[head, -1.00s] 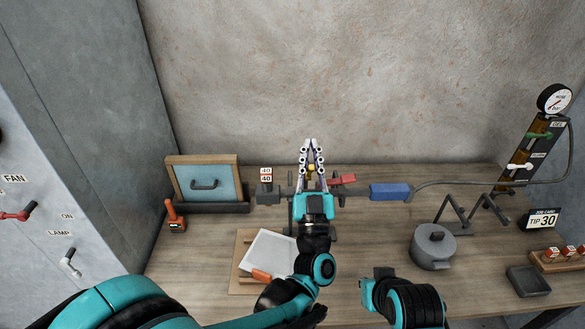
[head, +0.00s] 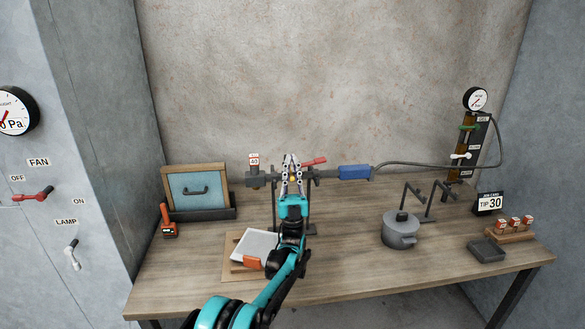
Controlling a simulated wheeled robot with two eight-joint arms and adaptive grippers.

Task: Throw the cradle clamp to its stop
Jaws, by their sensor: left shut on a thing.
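The cradle (head: 310,206) is a dark stand near the back of the bench. It bears a grey-barrelled tool with a blue handle (head: 355,172). My left gripper (head: 291,160) is at the middle of the cradle, in front of the barrel, fingers pointing up and away. It is shut on a small yellow part, apparently the knob of the cradle clamp (head: 292,179). The fingers hide most of the clamp, so its angle and stop cannot be made out. A red lever (head: 315,161) sticks up to the right just beyond the fingers. My right gripper is out of view.
A framed blue panel (head: 198,190) stands at the left, with an orange-handled device (head: 169,221) before it. A grey pot (head: 400,231) and a tray (head: 486,251) are at the right. A hose runs behind to a gauge post (head: 466,145).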

